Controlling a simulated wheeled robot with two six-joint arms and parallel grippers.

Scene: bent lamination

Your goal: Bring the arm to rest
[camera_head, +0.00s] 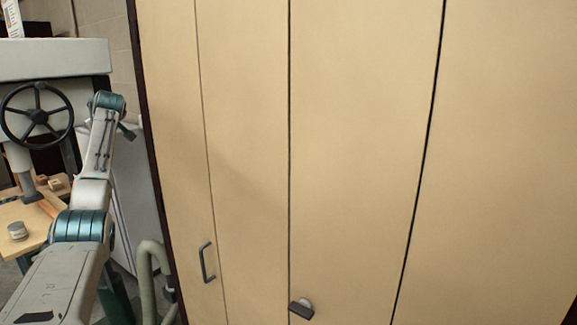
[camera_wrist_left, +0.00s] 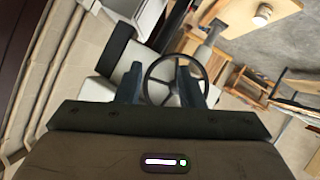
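My left arm (camera_head: 95,160) comes in from the lower left in the head view and reaches upward beside a tall beige cabinet. Its gripper is small and mostly hidden behind the wrist there. In the left wrist view my left gripper (camera_wrist_left: 158,72) has its two dark fingers apart, with nothing held between them. A black handwheel (camera_wrist_left: 176,62) shows behind the fingers, farther off. My right arm and right gripper are not in either view.
The beige cabinet (camera_head: 350,150) fills most of the head view, with a dark handle (camera_head: 207,263) low down. A machine with a handwheel (camera_head: 37,116) stands left. A small can (camera_head: 17,231) sits on a wooden table (camera_head: 28,218). The left wrist view shows wooden shelves (camera_wrist_left: 282,90).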

